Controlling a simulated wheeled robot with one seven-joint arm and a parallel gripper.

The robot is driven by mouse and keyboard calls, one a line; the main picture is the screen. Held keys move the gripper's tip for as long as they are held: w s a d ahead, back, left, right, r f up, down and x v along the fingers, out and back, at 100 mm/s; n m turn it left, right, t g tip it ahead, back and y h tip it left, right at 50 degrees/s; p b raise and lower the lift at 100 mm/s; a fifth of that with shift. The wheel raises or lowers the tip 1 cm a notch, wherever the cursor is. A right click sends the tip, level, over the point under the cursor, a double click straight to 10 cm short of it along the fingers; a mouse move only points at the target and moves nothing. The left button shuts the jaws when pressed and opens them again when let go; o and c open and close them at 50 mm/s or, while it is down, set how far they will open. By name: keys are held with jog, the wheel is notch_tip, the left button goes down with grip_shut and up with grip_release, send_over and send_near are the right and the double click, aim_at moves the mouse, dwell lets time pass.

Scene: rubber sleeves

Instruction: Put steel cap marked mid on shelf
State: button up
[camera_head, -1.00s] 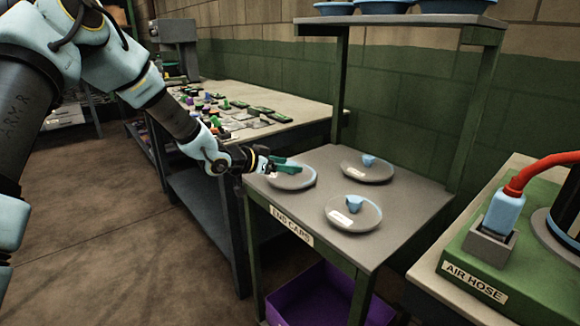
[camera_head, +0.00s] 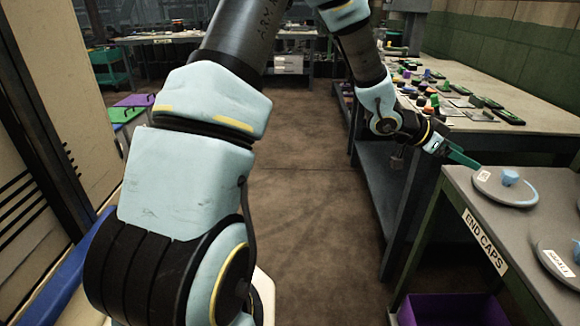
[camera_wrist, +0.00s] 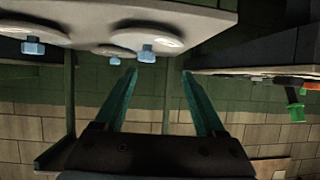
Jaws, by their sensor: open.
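A round grey steel cap (camera_head: 508,193) with a blue knob and a white label lies flat near the left corner of the END CAPS shelf (camera_head: 455,190). Its label is too small to read surely. A second cap (camera_head: 558,270) is cut off at the right edge; its label seems to read SMALL. My gripper (camera_head: 462,158) is open and empty beside the first cap, off the shelf's left edge. In the wrist view, inverted, the green fingers (camera_wrist: 158,72) are apart, with a cap (camera_wrist: 150,37) beyond them and two more caps on the same shelf.
A workbench (camera_head: 545,115) with many small coloured parts stands behind the shelf. A purple bin (camera_head: 450,310) sits below the shelf. The floor (camera_head: 300,215) in the middle is clear. A green item (camera_wrist: 296,108) shows at the right of the wrist view.

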jog(key=w+a+f+n+t+y, duration=0.1)
jog(key=w+a+n+t+y, duration=0.3)
jog(key=a, duration=0.6)
jog(key=w+a+f+n+t+y, duration=0.15)
jog(key=w+a, duration=0.35)
jog(key=a, duration=0.5)
jog(key=s+a+n+y, duration=0.2)
jog(key=a+n+y, duration=0.3)
jog(key=a, duration=0.9)
jog(key=s+a+r+n+g+y, duration=0.1)
jog(key=s+a+n+g, duration=0.3)
jog(key=s+a, duration=0.8)
jog(key=shift+a+n+y, duration=0.2)
jog(key=shift+n+y, duration=0.35)
jog(key=shift+n, duration=0.6)
jog(key=shift+r, duration=0.1)
notch_tip(320, 180, up, 6)
jog(key=p, duration=0.5)
jog(key=shift+w+f+p, duration=0.1)
jog(key=shift+f+p, duration=0.1)
jog(key=shift+p, duration=0.15)
